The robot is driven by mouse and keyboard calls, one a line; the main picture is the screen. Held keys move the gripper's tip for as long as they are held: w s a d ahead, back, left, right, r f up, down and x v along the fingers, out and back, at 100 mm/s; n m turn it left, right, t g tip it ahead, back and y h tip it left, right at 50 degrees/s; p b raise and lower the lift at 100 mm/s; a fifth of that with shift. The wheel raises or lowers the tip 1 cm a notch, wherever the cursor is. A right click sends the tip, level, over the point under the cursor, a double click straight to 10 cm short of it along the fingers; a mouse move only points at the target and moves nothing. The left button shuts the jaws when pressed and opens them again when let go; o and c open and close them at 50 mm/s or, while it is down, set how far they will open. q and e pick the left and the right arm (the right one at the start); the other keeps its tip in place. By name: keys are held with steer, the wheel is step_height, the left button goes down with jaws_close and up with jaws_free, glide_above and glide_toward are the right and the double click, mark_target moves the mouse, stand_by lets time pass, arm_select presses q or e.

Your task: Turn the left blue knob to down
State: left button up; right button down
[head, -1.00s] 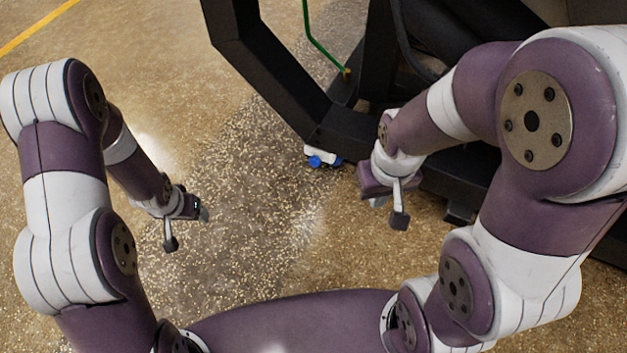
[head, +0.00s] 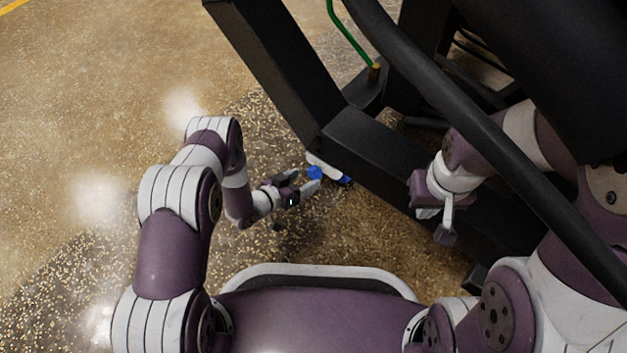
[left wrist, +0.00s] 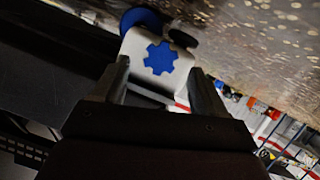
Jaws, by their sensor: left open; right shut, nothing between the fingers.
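A white fitting (head: 325,165) sits low by the black frame. It carries the left blue knob (head: 314,173) and a second blue part (head: 346,180) to its right. My left gripper (head: 305,180) is open, with its fingertips close to the left knob. In the left wrist view, the toothed blue knob (left wrist: 160,58) faces the camera on the white fitting (left wrist: 178,80). It shows just beyond and between the spread fingers of my left gripper (left wrist: 160,78); contact cannot be told. A blue disc (left wrist: 140,18) is behind it. My right gripper (head: 446,237) is shut and empty, right of the fitting.
The heavy black frame (head: 285,75) runs above and right of the fitting. A thick black hose (head: 430,85) crosses in front of my right arm. A green line (head: 347,32) is at the back. The speckled floor (head: 80,120) at left is open.

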mark_target(312, 175)
arm_select(q)
steer(key=b+x, duration=0.1)
steer(key=x, duration=0.2)
steer(key=shift+w+f+b, duration=0.1)
steer(key=shift+f+b, duration=0.2)
steer(key=shift+b, duration=0.1)
steer(key=shift+w+d, duration=0.4)
steer(key=shift+r, duration=0.1)
arm_select(e)
step_height(312, 175, down, 3)
steer(key=shift+f, duration=0.1)
arm_select(q)
steer(key=c, duration=1.1)
steer(key=shift+s+r+m+t+y+p, duration=0.15)
steer(key=shift+m+t+y+p, duration=0.15)
steer(key=shift+m+y+p, duration=0.6)
steer(key=shift+o, duration=0.2)
steer(key=shift+d+m+t+p, duration=0.1)
steer(key=shift+m+t+p, duration=0.2)
steer(key=shift+m+p, duration=0.45)
steer(key=shift+f+m+t+y+p, duration=0.2)
steer(key=shift+m+t+y+p, duration=0.25)
steer(key=shift+m, duration=0.2)
arm_select(e)
steer(key=shift+r, duration=2.2)
